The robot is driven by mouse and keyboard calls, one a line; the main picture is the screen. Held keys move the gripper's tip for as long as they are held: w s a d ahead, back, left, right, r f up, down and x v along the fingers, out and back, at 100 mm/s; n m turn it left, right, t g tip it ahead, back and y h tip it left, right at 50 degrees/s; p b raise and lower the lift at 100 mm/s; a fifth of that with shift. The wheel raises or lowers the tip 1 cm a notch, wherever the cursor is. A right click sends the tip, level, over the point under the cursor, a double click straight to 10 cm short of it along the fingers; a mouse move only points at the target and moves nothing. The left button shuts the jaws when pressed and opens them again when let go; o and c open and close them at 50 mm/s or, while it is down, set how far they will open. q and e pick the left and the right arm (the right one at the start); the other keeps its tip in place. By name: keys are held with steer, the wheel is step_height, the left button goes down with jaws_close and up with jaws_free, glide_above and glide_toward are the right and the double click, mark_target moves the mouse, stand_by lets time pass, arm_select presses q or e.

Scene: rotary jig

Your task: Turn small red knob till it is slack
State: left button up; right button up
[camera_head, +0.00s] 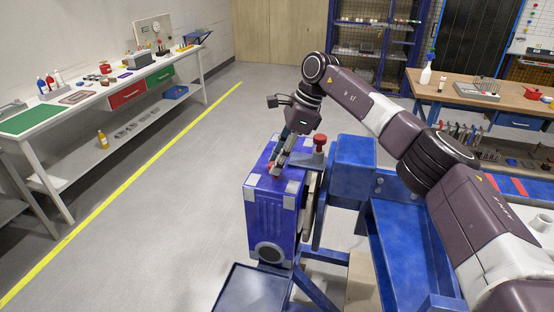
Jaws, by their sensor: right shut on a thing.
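A blue rotary jig (270,215) with grey corner plates stands upright in the middle. My right gripper (274,165) reaches down onto its top from the right arm. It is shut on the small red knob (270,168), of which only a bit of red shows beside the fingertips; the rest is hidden. A larger red knob (320,140) stands on the jig's right side, apart from the fingers. My left gripper is not in view.
A blue frame (355,170) adjoins the jig on the right, with a dark blue tray (252,292) below in front. A white workbench (75,118) lines the left wall and a wooden bench (455,92) stands at the back right. The floor left of the jig is clear.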

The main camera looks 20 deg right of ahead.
steer(key=shift+r, duration=0.1)
steer(key=o, duration=1.1)
steer(key=v, duration=1.2)
steer(key=shift+d, duration=0.15)
